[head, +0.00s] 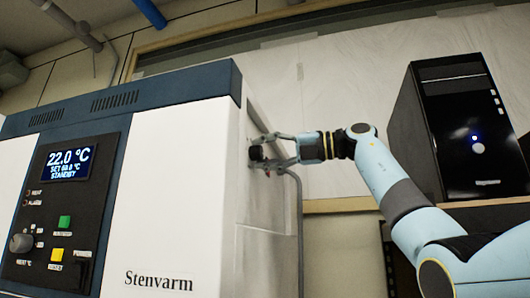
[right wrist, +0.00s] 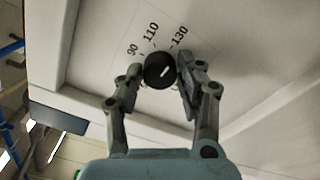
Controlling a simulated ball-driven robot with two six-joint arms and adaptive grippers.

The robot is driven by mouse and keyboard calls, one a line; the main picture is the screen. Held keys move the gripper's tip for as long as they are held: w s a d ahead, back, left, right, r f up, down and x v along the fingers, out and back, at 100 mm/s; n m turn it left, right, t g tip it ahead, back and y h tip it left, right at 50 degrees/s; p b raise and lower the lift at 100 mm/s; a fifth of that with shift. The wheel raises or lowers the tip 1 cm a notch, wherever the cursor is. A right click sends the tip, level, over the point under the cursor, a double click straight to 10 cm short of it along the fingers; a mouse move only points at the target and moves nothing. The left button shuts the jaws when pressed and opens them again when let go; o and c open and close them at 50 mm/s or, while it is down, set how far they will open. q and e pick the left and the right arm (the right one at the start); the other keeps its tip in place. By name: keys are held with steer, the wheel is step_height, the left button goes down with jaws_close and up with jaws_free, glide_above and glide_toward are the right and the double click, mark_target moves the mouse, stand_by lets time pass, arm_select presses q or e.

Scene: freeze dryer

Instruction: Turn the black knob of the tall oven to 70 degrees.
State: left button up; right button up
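The tall white oven (head: 175,140) with dark blue trim fills the left of the head view. Its black knob (head: 256,153) sits on its right side wall. In the right wrist view the black knob (right wrist: 160,70) has a short white pointer mark and a printed scale, with 90, 110 and 130 readable beside it; 70 is not visible. My right gripper (head: 262,151) has its fingers on either side of the knob. In the right wrist view the fingertips (right wrist: 160,72) appear to touch its sides. My left gripper is not in view.
The oven's front panel has a display (head: 69,162) reading 22.0 °C, a grey knob (head: 21,243) and green and yellow buttons. A grey pipe (head: 299,225) runs down beside the side wall, just below my gripper. A black computer tower (head: 460,130) stands on a shelf at right.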

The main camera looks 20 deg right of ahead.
steer(key=c, duration=0.6)
